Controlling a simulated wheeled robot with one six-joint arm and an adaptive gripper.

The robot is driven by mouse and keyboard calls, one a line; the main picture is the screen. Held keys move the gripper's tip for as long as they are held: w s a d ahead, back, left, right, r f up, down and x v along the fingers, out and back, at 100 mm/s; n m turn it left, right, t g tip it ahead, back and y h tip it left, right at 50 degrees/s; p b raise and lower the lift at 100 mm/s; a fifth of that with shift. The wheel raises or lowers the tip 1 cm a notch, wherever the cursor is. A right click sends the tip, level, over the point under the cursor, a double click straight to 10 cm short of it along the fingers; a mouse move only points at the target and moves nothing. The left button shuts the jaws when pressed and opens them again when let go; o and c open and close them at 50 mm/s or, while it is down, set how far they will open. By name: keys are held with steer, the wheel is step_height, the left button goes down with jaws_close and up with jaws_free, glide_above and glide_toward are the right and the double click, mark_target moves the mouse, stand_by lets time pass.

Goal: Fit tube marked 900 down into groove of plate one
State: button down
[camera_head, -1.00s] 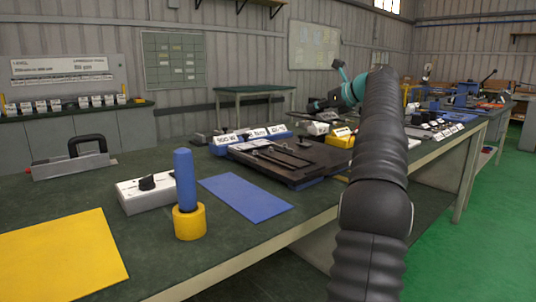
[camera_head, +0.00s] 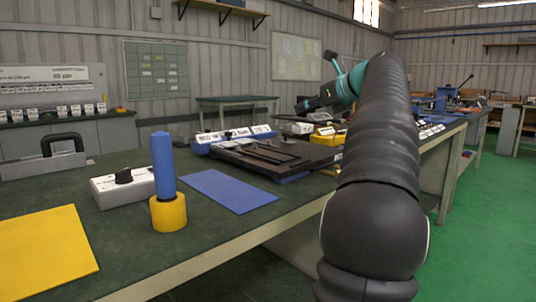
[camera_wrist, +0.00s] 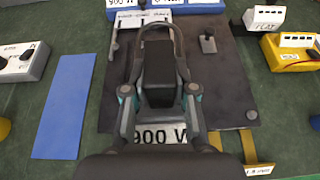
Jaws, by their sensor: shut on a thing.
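A wide dark plate (camera_head: 290,170) with long grooves lies on the bench; it fills the middle of the wrist view (camera_wrist: 232,95). I cannot read which plate it is. My gripper (camera_wrist: 160,60) is over the plate, shut on a dark U-shaped tube whose bend (camera_wrist: 160,27) points away from the wrist. A white label reading 900 W (camera_wrist: 160,136) shows between the finger links. The tube's contact with the groove is hidden by the gripper. In the head view my gripper (camera_head: 308,103) is above the plate's back right side.
A blue rack with white labels (camera_head: 235,135) stands behind the plate. A yellow box (camera_wrist: 290,52) stands to the right. A blue mat (camera_wrist: 62,105), a grey switch box (camera_head: 122,188) and a blue cylinder in a yellow base (camera_head: 169,212) are to the left.

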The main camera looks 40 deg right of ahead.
steer(key=b, duration=0.3)
glide_above(271, 153)
steer(key=f, duration=0.6)
steer(key=shift+a+f, duration=0.2)
steer(key=shift+a, duration=0.05)
steer(key=shift+w+f+b, duration=0.1)
steer(key=shift+f+b, duration=0.9)
steer(key=shift+f, duration=1)
steer(key=shift+f, duration=0.1)
steer(key=c, duration=0.9)
jaws_free()
steer(key=shift+s+r, duration=0.25)
steer(key=p+v, duration=0.1)
steer(key=v, duration=1)
steer(key=shift+s, duration=0.2)
steer(key=shift+r+p, duration=0.15)
steer(key=shift+p, duration=0.2)
